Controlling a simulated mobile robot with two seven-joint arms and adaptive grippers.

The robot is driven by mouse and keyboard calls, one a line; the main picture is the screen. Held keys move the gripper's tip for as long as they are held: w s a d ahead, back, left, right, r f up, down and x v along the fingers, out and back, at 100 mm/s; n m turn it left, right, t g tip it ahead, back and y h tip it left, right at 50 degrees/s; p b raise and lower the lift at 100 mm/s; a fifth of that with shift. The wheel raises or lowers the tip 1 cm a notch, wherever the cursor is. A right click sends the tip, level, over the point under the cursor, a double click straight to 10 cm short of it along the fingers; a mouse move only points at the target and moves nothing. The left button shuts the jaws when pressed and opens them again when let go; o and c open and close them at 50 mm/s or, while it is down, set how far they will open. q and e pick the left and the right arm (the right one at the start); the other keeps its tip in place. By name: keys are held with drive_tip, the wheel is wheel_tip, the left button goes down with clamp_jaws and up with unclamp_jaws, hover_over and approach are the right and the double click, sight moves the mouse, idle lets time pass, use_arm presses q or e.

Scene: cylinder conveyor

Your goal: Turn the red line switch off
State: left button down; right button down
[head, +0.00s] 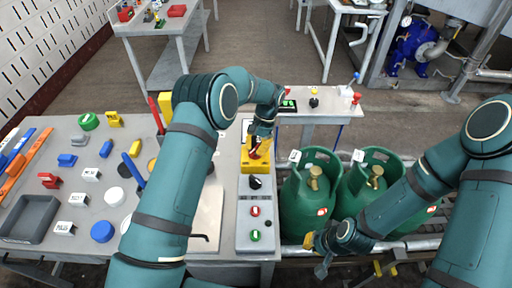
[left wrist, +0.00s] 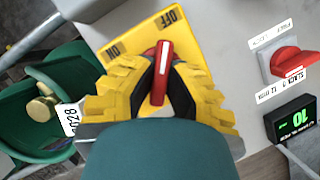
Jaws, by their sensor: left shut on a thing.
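The red line switch is a red handle (head: 256,152) on a yellow plate (head: 252,167) at the far end of the grey control panel. In the left wrist view the red handle (left wrist: 162,75) stands between the yellow fingers of my left gripper (left wrist: 158,88), which is shut on it. The yellow plate (left wrist: 190,42) carries the words ON, at left, and OFF, at upper right. The handle's visible end lies between the two words, nearer OFF. In the head view my left gripper (head: 262,138) partly hides the switch. My right gripper (head: 322,254) is over the conveyor's near side, apart from the switch.
Green gas cylinders (head: 312,195) stand on the conveyor right of the panel (head: 256,212). A table (head: 22,150) with tools, blocks and a grey tray (head: 28,219) is at left. In the wrist view another red knob (left wrist: 290,60) sits beside a green display (left wrist: 293,119).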

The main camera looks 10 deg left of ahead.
use_arm(q)
drive_tip(key=shift+s+m, duration=0.1)
drive_tip(key=shift+m, duration=0.5)
drive_tip(key=shift+f+m+y, duration=0.1)
drive_tip(key=shift+m+y, duration=0.2)
drive_tip(key=c, duration=1)
unclamp_jaws()
drive_tip(key=v, duration=1.2)
drive_tip(key=shift+s, duration=0.2)
drive_tip(key=shift+s+d, duration=0.1)
